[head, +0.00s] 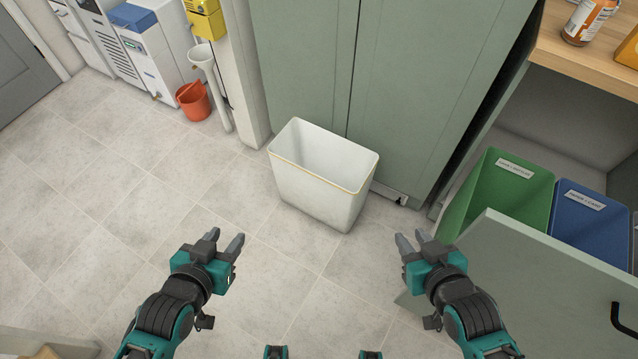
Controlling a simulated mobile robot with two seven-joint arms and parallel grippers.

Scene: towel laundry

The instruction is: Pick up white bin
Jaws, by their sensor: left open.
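The white bin (318,198) stands upright on the tiled floor in front of a green cabinet, in the middle of the head view. Its open top shows an empty-looking inside. My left gripper (225,241) is open and empty, in front of the bin and to its left. My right gripper (412,239) is in front of the bin and to its right, apart from it. Its two fingers are spread with nothing between them.
The tall green cabinet (300,60) is behind the bin. A green bin (498,200) and a blue bin (590,222) stand right, behind an open panel (530,285). A red bucket (194,103) is at back left. The floor (110,200) on the left is clear.

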